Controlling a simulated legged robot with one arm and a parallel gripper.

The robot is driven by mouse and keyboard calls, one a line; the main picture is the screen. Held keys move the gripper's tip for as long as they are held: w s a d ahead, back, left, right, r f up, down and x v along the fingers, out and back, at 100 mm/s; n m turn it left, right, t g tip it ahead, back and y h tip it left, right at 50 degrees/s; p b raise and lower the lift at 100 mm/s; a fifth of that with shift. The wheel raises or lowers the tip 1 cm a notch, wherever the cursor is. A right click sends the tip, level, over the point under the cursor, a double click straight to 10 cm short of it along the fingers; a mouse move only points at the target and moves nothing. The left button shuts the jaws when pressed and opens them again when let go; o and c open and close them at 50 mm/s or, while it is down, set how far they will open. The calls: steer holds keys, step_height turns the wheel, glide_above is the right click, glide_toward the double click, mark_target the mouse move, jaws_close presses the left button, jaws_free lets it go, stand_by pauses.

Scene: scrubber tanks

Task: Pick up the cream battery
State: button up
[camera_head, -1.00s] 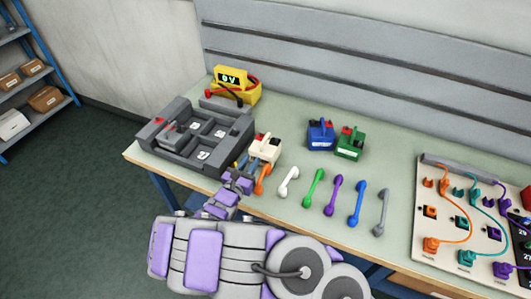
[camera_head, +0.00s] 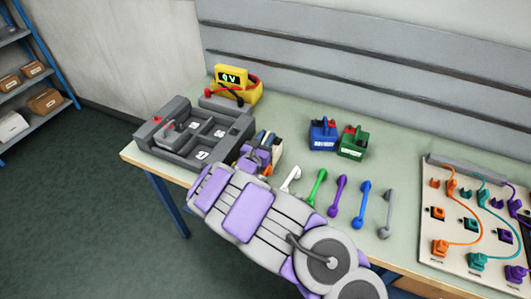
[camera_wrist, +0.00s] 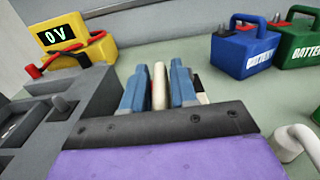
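The cream battery (camera_head: 277,156) stands on the bench beside the grey tray, mostly hidden behind my gripper in the head view. My gripper (camera_head: 265,141) is at the battery from the front. In the wrist view its two blue fingers (camera_wrist: 159,88) stand on either side of an upright cream part, which looks like the battery's handle (camera_wrist: 159,84). The gaps between fingers and cream part look very narrow; I cannot tell whether they touch. Small cream and red parts show low beside the fingers.
The grey tray (camera_head: 160,151) with numbered bays is close on the left, with a yellow meter (camera_head: 236,85) behind it. Blue (camera_head: 323,134) and green (camera_head: 353,143) batteries stand to the right. Several coloured handle-shaped pieces lie in front, near a cable board (camera_head: 462,262).

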steer(key=shift+c, duration=0.2)
jaws_close()
steer(key=shift+a, duration=0.1)
stand_by(1.1)
